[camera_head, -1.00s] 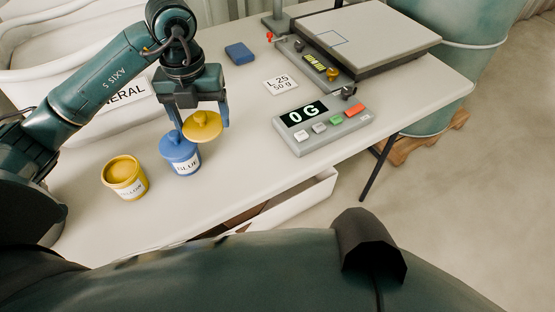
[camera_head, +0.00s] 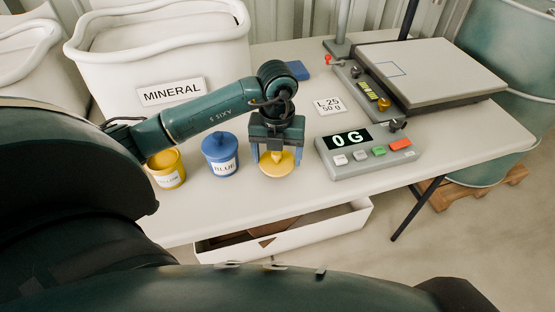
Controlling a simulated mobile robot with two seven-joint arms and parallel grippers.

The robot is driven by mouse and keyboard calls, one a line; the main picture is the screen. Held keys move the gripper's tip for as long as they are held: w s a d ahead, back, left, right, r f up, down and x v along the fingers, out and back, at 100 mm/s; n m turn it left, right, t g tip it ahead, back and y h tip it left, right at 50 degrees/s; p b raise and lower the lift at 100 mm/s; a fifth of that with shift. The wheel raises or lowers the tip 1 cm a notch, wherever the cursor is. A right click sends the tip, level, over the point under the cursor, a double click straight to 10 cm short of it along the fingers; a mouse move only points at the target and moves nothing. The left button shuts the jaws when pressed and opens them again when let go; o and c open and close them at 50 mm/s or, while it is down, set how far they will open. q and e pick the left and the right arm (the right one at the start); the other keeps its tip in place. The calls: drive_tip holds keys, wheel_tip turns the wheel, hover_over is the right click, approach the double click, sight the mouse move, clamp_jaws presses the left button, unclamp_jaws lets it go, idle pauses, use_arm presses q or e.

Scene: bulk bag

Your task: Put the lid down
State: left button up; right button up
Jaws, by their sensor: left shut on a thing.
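The yellow lid (camera_head: 277,166) is between the fingers of my left gripper (camera_head: 277,158), which is shut on its knob. The lid is level, at or just above the table (camera_head: 236,199) near its front edge; I cannot tell if it touches. My right gripper is not in view.
A scale display (camera_head: 370,150) reading 0 G sits right of the lid, before a platform scale (camera_head: 432,73). A label card (camera_head: 329,105) and blue block (camera_head: 297,70) lie behind. A white MINERAL bin (camera_head: 165,52) stands back left. An open drawer (camera_head: 290,236) is below the table edge.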

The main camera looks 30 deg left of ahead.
use_arm(q)
drive_tip(key=shift+f, duration=1.1)
drive_tip(key=shift+f, duration=0.2)
drive_tip(key=o, duration=1)
drive_tip(key=shift+r, duration=0.1)
wheel_tip(320, 180, up, 12)
drive_tip(key=shift+r, duration=0.15)
